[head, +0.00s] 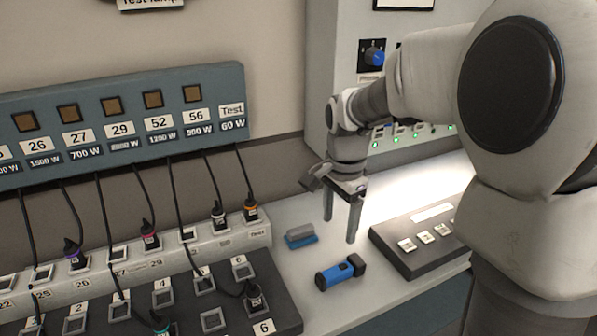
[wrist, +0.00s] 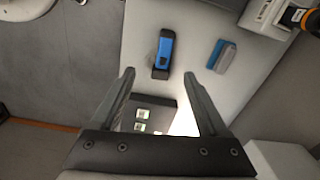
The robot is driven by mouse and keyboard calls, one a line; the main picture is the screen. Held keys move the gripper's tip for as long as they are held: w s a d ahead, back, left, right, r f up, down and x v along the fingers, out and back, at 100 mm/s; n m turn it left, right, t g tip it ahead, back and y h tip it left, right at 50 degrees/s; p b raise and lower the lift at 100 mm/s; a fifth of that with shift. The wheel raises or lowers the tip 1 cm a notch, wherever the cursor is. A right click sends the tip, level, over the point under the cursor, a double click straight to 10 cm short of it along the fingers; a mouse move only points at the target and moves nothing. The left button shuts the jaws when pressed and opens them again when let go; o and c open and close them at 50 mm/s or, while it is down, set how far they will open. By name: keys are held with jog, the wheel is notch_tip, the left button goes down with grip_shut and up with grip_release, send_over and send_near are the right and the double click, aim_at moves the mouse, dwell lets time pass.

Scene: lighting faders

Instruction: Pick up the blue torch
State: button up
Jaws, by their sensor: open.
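The blue torch (head: 338,274) lies on its side on the light worktop, with a black head at its right end in the head view. It also shows in the wrist view (wrist: 164,54), beyond the fingertips and roughly midway between them. My gripper (head: 340,230) is open and empty, pointing down above the worktop, behind the torch in the head view. Its two fingers also show in the wrist view (wrist: 160,75), apart from each other. Nothing is between them, and they do not touch the torch.
A blue and grey block (head: 301,236) lies left of my gripper. A dark control box with buttons (head: 415,240) stands to the right. A socket strip (head: 180,250) and a dark patch panel (head: 205,300) with plugged cables stand left. Bare worktop surrounds the torch.

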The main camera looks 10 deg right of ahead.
notch_tip(320, 180, down, 2)
jog(key=w, duration=0.2)
jog(key=m+b, duration=0.1)
jog(key=b, duration=0.1)
send_near(331, 273)
notch_tip(331, 273, down, 5)
jog(key=shift+s+f, duration=0.1)
jog(key=shift+w+d+f+b, duration=0.15)
jog(key=shift+f+b, duration=0.15)
jog(key=shift+f, duration=1)
jog(key=shift+w+f+b, duration=0.15)
jog(key=shift+f+b, duration=0.15)
jog(key=shift+f, duration=1)
grip_shut()
